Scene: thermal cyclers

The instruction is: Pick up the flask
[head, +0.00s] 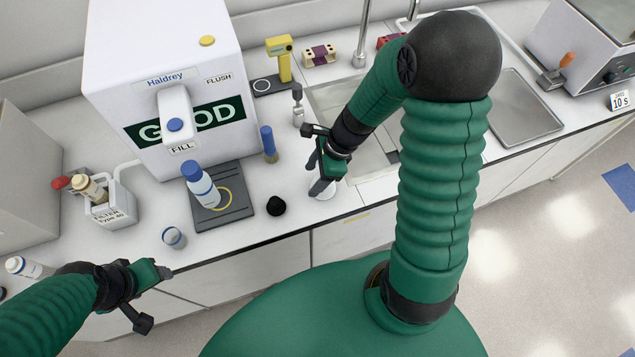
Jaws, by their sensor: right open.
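A small pale, glassy vessel (325,192), which looks like the flask, stands on the counter near its front edge. My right gripper (315,174) is open, pointing down right over it, and its fingers hide much of it. I cannot tell whether they touch it. A black stopper-like piece (276,205) lies on the counter to its left. My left gripper (154,297) is at the lower left, in front of the counter edge, with its fingers apart and nothing between them.
A blue-capped bottle (201,186) stands on a dark pad (236,207) before the white machine (170,60). A blue-topped tube (269,144), a small jar (173,238) and a filter holder (112,208) stand around. The sink (335,97) lies behind my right gripper.

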